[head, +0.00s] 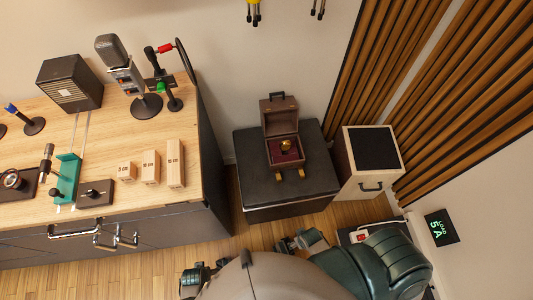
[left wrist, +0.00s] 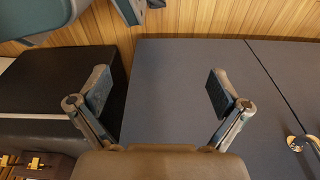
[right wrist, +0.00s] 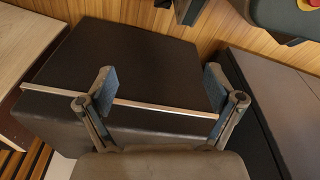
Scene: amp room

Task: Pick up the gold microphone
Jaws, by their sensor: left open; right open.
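A small gold object, probably the gold microphone (head: 286,145), lies in an open brown case (head: 273,131) with a dark red lining. The case stands on a black cabinet (head: 245,176) in the middle of the head view, and its lid is raised at the back. My left gripper (head: 195,275) is low in the head view, left of the cabinet; its fingers are spread and empty in the left wrist view (left wrist: 160,92). My right gripper (head: 291,243) is in front of the cabinet, below the case; it is open and empty in the right wrist view (right wrist: 160,88).
A wooden workbench (head: 110,128) at the left holds a large grey microphone (head: 112,48), a black speaker box (head: 70,82) and wooden length blocks (head: 150,166). A pale cabinet (head: 356,180) stands right of the black one. Wood floor is clear between bench and cabinet.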

